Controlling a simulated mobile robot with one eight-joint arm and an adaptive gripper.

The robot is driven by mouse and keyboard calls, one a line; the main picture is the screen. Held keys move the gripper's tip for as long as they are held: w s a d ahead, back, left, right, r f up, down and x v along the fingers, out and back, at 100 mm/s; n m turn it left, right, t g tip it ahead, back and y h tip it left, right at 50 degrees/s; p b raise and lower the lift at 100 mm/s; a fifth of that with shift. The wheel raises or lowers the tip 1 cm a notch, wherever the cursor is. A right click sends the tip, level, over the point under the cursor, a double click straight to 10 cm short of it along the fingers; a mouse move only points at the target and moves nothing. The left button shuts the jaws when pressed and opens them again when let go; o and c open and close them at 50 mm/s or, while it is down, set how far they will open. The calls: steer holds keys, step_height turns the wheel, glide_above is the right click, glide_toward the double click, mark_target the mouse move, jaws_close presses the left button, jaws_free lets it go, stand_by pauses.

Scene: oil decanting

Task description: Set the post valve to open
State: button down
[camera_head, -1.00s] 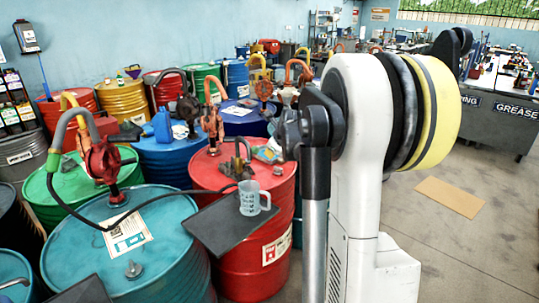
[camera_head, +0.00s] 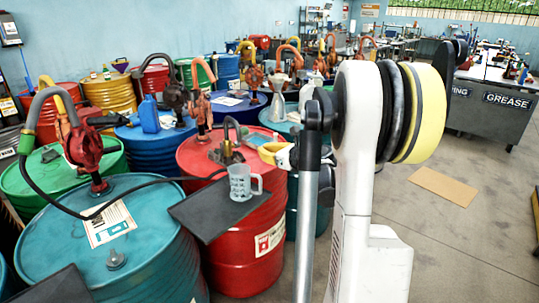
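No part is plainly marked as the post valve. A small brass and grey fitting (camera_head: 227,153) with a curved dark spout stands on top of the red drum (camera_head: 235,255), left of my arm; I cannot tell whether it is the post valve or how it is set. A yellow and white piece (camera_head: 275,152), seemingly the end of my arm, shows just right of the fitting, over the drum's right side and apart from the fitting in the picture. Its fingers are too small and partly hidden by my arm link to read.
A clear mug (camera_head: 241,183) stands on a dark tray (camera_head: 198,213) between the red drum and the teal drum (camera_head: 150,262). A red pump (camera_head: 84,150) with a black hose rises from the teal drum. More drums crowd behind. Open floor (camera_head: 450,240) lies to the right.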

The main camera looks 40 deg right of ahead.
steer(key=w+b, duration=0.2)
steer(key=w, duration=0.5)
steer(key=shift+w+d+r, duration=0.2)
steer(key=shift+w+r, duration=0.2)
steer(key=shift+r, duration=0.05)
steer(key=shift+w+r+g+p, duration=0.2)
steer(key=shift+r+g+p, duration=0.2)
steer(key=shift+p, duration=0.35)
